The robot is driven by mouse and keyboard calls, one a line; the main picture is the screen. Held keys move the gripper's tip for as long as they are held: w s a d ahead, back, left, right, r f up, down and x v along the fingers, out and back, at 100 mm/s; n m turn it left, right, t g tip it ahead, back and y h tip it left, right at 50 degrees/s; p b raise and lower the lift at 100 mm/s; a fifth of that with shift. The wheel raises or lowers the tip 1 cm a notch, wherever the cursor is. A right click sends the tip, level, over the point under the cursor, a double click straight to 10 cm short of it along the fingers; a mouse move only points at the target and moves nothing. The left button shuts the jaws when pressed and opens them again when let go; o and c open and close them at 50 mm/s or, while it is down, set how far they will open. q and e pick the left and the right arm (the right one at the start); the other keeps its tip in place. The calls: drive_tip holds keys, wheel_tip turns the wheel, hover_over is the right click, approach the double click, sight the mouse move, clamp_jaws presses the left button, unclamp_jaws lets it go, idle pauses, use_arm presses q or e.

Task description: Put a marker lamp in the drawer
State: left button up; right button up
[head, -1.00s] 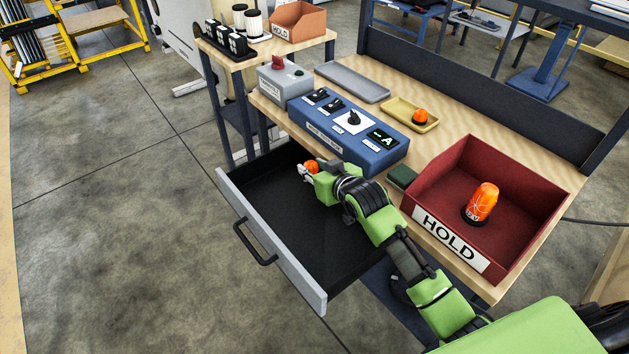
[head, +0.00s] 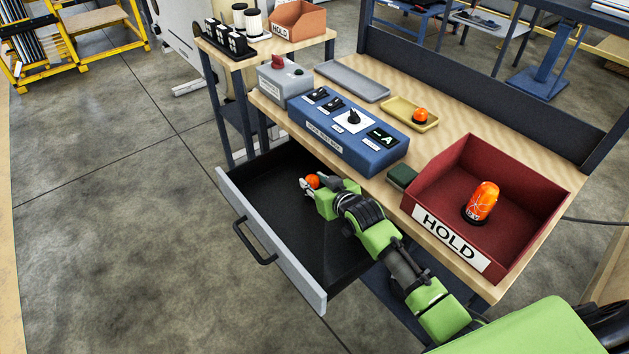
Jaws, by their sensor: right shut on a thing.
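The drawer (head: 318,268) stands open below the bench top, dark inside with a grey front and a black handle. My right gripper (head: 310,185) is over the drawer, inside its outline, shut on an orange marker lamp (head: 313,180). The lamp's lower part is hidden by the gripper, and I cannot tell if it touches the drawer floor. Another orange lamp (head: 420,115) sits in the yellow tray (head: 398,108). A larger orange lamp (head: 483,203) stands upright in the red HOLD bin (head: 440,234). My left gripper is not in view.
A blue test box (head: 345,140) and a grey switch box (head: 284,79) stand on the bench above the drawer. A grey tray (head: 352,82) lies behind them. A small green block (head: 402,176) lies beside the red bin. The rest of the drawer looks empty.

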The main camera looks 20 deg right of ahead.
drive_tip(key=shift+f, duration=0.3)
drive_tip(key=o, duration=0.8)
drive_tip(key=shift+r, duration=0.25)
drive_tip(key=shift+r+p+v, duration=0.15)
drive_tip(key=shift+v, duration=1.85)
drive_tip(key=shift+r+p+v, duration=0.15)
drive_tip(key=shift+v, duration=1.85)
drive_tip(key=shift+w+f, duration=0.1)
drive_tip(key=shift+w, duration=0.1)
